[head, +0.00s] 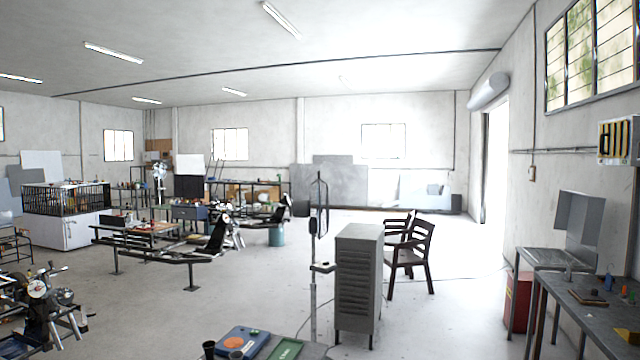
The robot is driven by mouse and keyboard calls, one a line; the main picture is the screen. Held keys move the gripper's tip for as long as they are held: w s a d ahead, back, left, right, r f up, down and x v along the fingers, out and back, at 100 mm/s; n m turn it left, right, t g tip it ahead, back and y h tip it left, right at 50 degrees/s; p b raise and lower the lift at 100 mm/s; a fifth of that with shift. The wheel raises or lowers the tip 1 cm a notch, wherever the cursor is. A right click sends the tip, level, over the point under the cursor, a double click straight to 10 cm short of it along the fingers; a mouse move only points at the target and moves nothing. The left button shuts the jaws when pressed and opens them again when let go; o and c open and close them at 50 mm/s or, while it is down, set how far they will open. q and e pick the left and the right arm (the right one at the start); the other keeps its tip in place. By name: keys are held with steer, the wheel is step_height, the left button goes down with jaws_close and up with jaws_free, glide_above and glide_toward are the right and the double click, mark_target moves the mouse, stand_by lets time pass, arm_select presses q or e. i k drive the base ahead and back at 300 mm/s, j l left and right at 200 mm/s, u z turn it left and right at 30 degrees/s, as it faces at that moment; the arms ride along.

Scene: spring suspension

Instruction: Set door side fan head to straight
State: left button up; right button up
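A pedestal fan (313,250) stands near the middle of the room, left of the grey louvred cabinet. Its head (320,205) shows almost edge-on as a narrow dark cage, with a dark motor housing (301,208) on its left side. A lighter object that looks like a second fan (159,172) stands farther back on the left, too small to tell its facing. The doorway (495,165) is in the right wall, and the middle fan is the nearer of the two to it. Neither of my grippers is in view.
The grey cabinet (359,280) stands right of the fan, with dark chairs (410,255) behind. A small table (312,351) with blue and green boxes is in front. A workbench (600,318) lines the right side.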

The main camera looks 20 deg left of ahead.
mark_target(300, 209)
steer(key=i+l+z, duration=0.2)
steer(key=i, duration=0.45)
steer(key=i+l+z, duration=0.15)
steer(key=i, duration=0.55)
steer(key=i+l+u, duration=0.1)
steer(key=i+u, duration=0.25)
steer(key=i, duration=1.25)
steer(key=i+u, duration=0.15)
steer(key=i, duration=0.65)
steer(key=i+l+u, duration=0.15)
steer(key=i, duration=0.7)
steer(key=i+j+u, duration=0.25)
steer(key=i, duration=0.4)
steer(key=i+j+u, duration=0.25)
steer(key=i, duration=0.4)
steer(key=l, duration=0.1)
